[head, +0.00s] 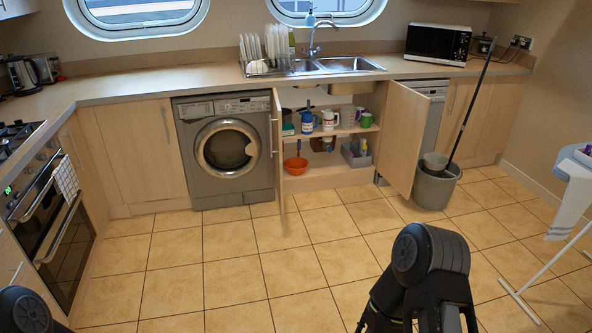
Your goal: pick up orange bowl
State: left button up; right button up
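The orange bowl (295,165) sits on the floor of the open cupboard (318,182) under the sink, near its left side. A blue-handled item stands in or just behind the bowl; I cannot tell which. Part of my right arm shows large at the bottom, right of the middle, well apart from the bowl. A small part of my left arm shows in the bottom left corner. I can make out no fingertips of either gripper.
Both cupboard doors stand open, the left (279,150) almost edge-on and the right (402,137) swung outward. A shelf above the bowl holds mugs and bottles. A grey mop bucket (434,188) stands at right. The tiled floor (230,255) ahead is clear.

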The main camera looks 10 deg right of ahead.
aim_at(295, 165)
jog(key=i+l+z, duration=0.3)
jog(key=i, duration=0.35)
jog(key=i+l+z, duration=0.3)
jog(key=i, duration=0.4)
jog(key=i+z, duration=0.3)
jog(key=i, duration=0.4)
jog(key=i+u, duration=0.1)
jog(key=i, duration=0.4)
jog(key=i+l+u, duration=0.15)
jog(key=i, duration=0.35)
jog(key=i+l+u, duration=0.1)
jog(key=i, duration=0.45)
jog(key=i+l+u, duration=0.15)
jog(key=i, duration=0.3)
jog(key=i+l+u, duration=0.1)
jog(key=i+l, duration=0.25)
jog(key=i, duration=0.15)
jog(key=i+l+u, duration=0.3)
jog(key=i, duration=0.2)
jog(key=i+j, duration=0.35)
jog(key=j, duration=0.15)
